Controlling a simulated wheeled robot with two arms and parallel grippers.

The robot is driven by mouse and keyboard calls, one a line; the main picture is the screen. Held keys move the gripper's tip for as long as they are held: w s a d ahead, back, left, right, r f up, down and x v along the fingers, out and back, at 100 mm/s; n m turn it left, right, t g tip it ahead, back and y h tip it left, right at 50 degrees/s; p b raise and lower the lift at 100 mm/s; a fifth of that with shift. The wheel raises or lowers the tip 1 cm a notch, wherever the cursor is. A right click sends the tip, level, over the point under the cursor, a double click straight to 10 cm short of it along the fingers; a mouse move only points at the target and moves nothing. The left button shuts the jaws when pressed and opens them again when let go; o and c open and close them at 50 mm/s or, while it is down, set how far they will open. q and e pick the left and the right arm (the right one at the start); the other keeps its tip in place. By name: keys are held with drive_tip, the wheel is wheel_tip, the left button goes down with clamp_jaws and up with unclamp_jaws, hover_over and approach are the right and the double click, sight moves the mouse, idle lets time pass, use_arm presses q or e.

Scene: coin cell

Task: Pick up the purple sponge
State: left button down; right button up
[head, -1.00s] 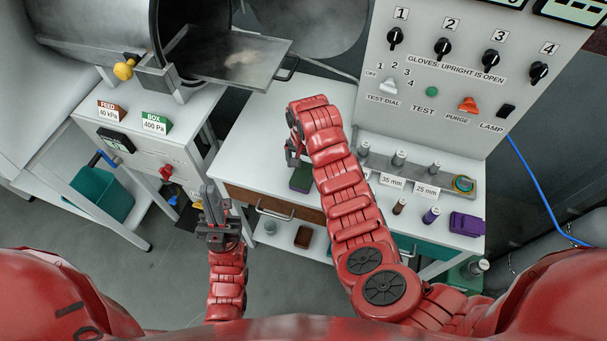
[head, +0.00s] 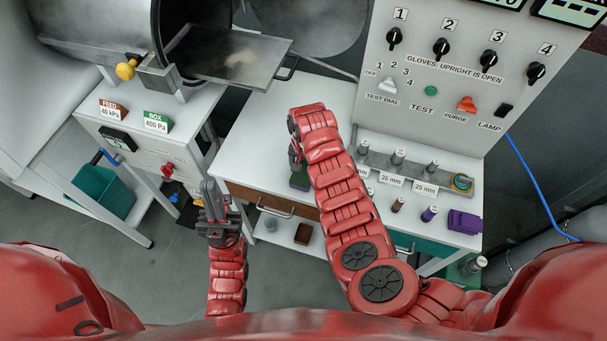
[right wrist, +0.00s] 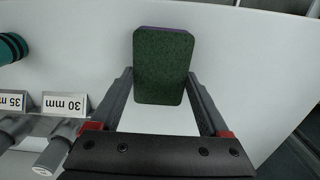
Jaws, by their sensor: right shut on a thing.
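The purple sponge (right wrist: 163,68) has a dark green face towards the camera and a thin purple edge at its far end. In the right wrist view it sits between the two fingers of my right gripper (right wrist: 160,76), which is shut on it. In the head view the sponge (head: 300,181) shows as a small dark green block beside my right gripper (head: 296,160), over the white table top. The arm partly hides the fingers, and I cannot tell if the sponge touches the table. My left gripper (head: 212,190) is empty, left of the table; its finger gap is unclear.
A metal rack (head: 420,175) with several cylinders and millimetre labels stands at the panel's foot. Brown (head: 398,204) and purple (head: 430,214) small cylinders and a purple object (head: 464,222) lie on the right. A metal tray (head: 228,55) juts out behind. The table's back left is clear.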

sight(306, 178)
drive_tip(key=shift+r, duration=0.15)
drive_tip(key=shift+r+b, duration=0.5)
drive_tip(key=shift+b, duration=0.05)
wheel_tip(306, 178, up, 2)
drive_tip(key=shift+s+d+r+b, duration=0.1)
drive_tip(key=shift+s+b, duration=0.05)
drive_tip(key=shift+b, duration=0.6)
drive_tip(key=shift+s+d, duration=0.2)
drive_tip(key=shift+s, duration=0.95)
drive_tip(key=s+p, duration=0.1)
drive_tip(key=s+r+p, duration=0.1)
drive_tip(key=shift+s+d+r+p, duration=0.15)
drive_tip(key=shift+d+p, duration=0.05)
drive_tip(key=shift+p, duration=0.1)
drive_tip(key=shift+s+d+r+p, duration=0.1)
drive_tip(key=shift+s+d+p, duration=0.35)
drive_tip(key=shift+s, duration=1.4)
drive_tip(key=shift+s+d+f+p, duration=0.1)
drive_tip(key=shift+s+p, duration=0.6)
drive_tip(key=shift+s, duration=1.1)
drive_tip(key=shift+s+d+r+p, duration=0.1)
drive_tip(key=shift+s+d+p, duration=0.35)
drive_tip(key=shift+s, duration=1.4)
drive_tip(key=shift+a, duration=0.2)
